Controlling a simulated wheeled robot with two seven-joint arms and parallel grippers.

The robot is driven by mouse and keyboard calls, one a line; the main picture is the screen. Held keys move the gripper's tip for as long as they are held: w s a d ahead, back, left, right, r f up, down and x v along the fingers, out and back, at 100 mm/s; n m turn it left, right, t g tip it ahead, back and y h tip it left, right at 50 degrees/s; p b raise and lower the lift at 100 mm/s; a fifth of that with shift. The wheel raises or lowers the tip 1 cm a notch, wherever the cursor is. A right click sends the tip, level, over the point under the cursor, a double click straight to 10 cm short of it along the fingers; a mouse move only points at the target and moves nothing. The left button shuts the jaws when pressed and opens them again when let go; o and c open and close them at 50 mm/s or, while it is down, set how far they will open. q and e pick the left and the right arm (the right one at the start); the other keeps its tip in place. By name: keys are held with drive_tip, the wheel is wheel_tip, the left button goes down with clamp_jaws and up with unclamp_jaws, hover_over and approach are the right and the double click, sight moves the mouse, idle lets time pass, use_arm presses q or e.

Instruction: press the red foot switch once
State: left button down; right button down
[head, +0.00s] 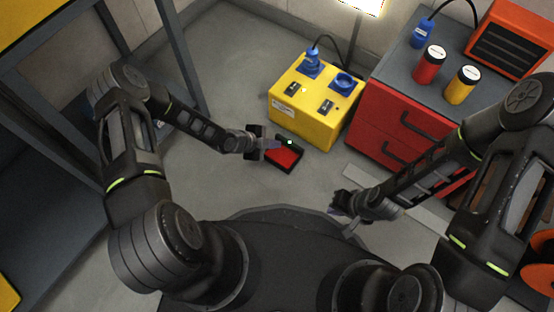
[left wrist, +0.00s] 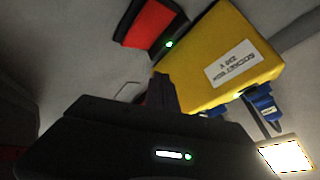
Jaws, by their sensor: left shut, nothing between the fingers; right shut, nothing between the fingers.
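The red foot switch (head: 283,157) lies on the floor in the head view, a red pedal in a black frame with a small green light at its upper edge. It also shows at the top of the left wrist view (left wrist: 150,24). My left gripper (head: 276,144) is shut and empty, its tip over the upper left part of the switch in the head view. I cannot tell whether it touches. In the left wrist view its fingers (left wrist: 161,90) point toward the switch and the yellow box. My right gripper (head: 334,208) is shut and empty, right of and nearer than the switch.
A yellow socket box (head: 300,122) with blue plugs stands just behind the switch; it also shows in the left wrist view (left wrist: 215,60). A red drawer cabinet (head: 372,130) is at right, with canisters on top. A dark metal frame (head: 180,62) stands at left. Grey floor (head: 225,75) is clear behind.

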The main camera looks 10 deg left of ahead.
use_arm(q)
drive_tip(key=b, duration=0.7)
approach(278, 160)
drive_tip(key=w+d+f, duration=0.3)
drive_tip(key=shift+w+d, duration=0.25)
drive_tip(key=shift+r, duration=0.1)
idle(1.5)
drive_tip(key=shift+f+b, duration=0.45)
drive_tip(key=shift+b, duration=0.05)
drive_tip(key=shift+f+b, duration=0.65)
drive_tip(key=shift+f, duration=0.15)
idle(0.9)
idle(0.5)
drive_tip(key=shift+r+p, duration=0.85)
drive_tip(key=shift+r, duration=0.4)
